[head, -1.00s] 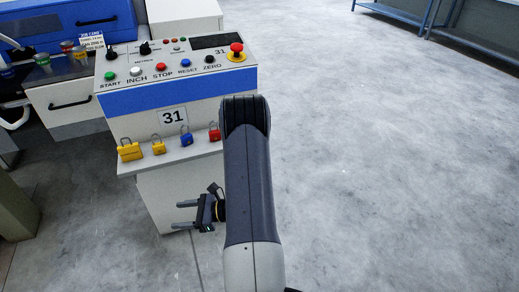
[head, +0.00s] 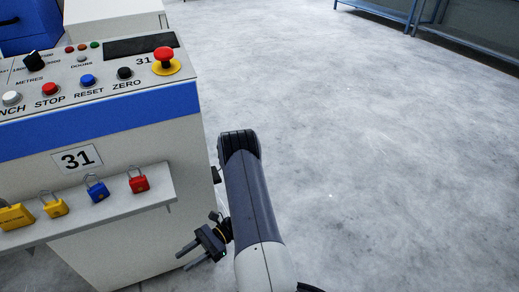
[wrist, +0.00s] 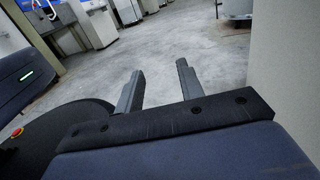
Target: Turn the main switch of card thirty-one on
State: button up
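No main switch can be clearly made out. My gripper (head: 187,259) is low beside the console's lower right corner, apart from it. In the wrist view my gripper (wrist: 160,82) has its two fingers spread, with nothing between them but floor.
The console top carries a red emergency stop (head: 164,57), push buttons and a black knob (head: 34,61). A ledge (head: 120,201) below holds yellow, blue and red padlocks (head: 138,182). Open grey floor (head: 380,170) lies to the right; a blue-framed bench (head: 390,14) stands far back.

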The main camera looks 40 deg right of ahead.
aim_at(216, 178)
jog(key=i+l+z, duration=0.15)
jog(key=l, duration=0.25)
jog(key=i+l+z, duration=0.1)
jog(key=l, duration=0.25)
jog(key=i+l+z, duration=0.15)
jog(key=l, duration=0.2)
jog(key=i+z, duration=0.15)
jog(key=i, duration=0.25)
